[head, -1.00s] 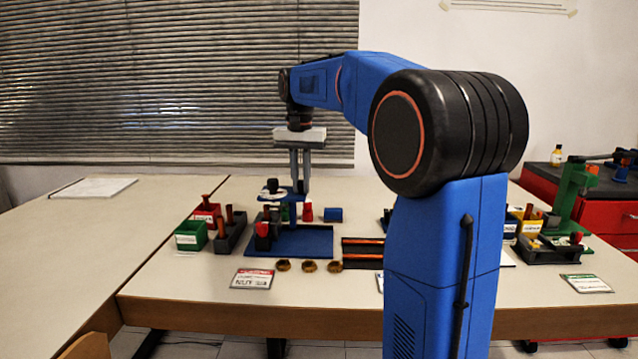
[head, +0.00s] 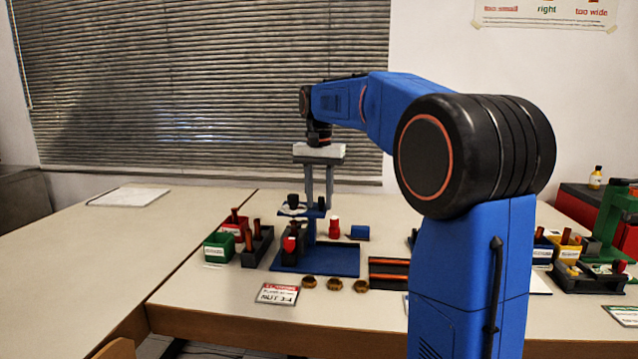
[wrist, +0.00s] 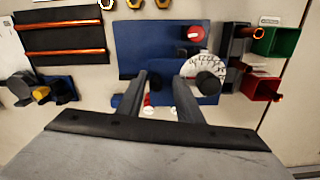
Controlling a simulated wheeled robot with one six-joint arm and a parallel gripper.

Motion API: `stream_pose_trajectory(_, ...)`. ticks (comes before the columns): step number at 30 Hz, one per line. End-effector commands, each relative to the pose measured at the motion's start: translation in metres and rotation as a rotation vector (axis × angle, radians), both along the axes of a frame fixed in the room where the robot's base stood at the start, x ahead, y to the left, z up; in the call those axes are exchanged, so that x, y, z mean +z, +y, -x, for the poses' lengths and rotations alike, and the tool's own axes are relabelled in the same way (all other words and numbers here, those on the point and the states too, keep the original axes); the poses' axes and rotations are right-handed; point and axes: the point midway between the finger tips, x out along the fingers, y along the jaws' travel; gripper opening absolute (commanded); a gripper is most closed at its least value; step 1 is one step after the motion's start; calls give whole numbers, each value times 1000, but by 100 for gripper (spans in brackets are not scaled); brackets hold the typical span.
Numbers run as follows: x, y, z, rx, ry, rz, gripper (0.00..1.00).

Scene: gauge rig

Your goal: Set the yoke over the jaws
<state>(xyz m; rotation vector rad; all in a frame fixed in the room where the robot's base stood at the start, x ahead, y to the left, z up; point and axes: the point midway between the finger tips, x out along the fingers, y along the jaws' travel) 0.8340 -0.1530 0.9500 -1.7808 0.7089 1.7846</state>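A blue gauge rig (head: 340,262) stands on the table, with a flat base and an upright post. A round white dial (head: 292,210) with a black cap sits at the post's left; the dial also shows in the wrist view (wrist: 194,67). A red knob (head: 290,243) is at the rig's front. I cannot tell which parts are the yoke and the jaws. My gripper (head: 319,205) points down over the rig, its tips near the post's top. In the wrist view its fingers (wrist: 173,84) are apart with nothing clearly held between them; the right one overlaps the dial.
Red (head: 236,225) and green (head: 218,247) bins and a dark holder (head: 258,247) stand left of the rig. A red piece (head: 334,228) and a blue piece (head: 357,233) are behind it. Several brass nuts (head: 334,284) and a dark rack (head: 388,273) lie in front and right. The left table is mostly clear.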

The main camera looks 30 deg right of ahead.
Motion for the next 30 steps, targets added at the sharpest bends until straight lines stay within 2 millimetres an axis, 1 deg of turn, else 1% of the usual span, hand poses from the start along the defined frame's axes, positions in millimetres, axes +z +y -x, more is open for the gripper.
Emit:
stream_pose_trajectory(5, 20, 0, -1, 0, -2, 1, 33)
stream_pose_trajectory(21, 126, 1, -2, 1, -4, 1, 33)
stream_pose_trajectory(24, 143, 1, -2, 1, -4, 1, 33)
stream_pose_trajectory(30, 165, 1, -2, 1, -3, 0, 33)
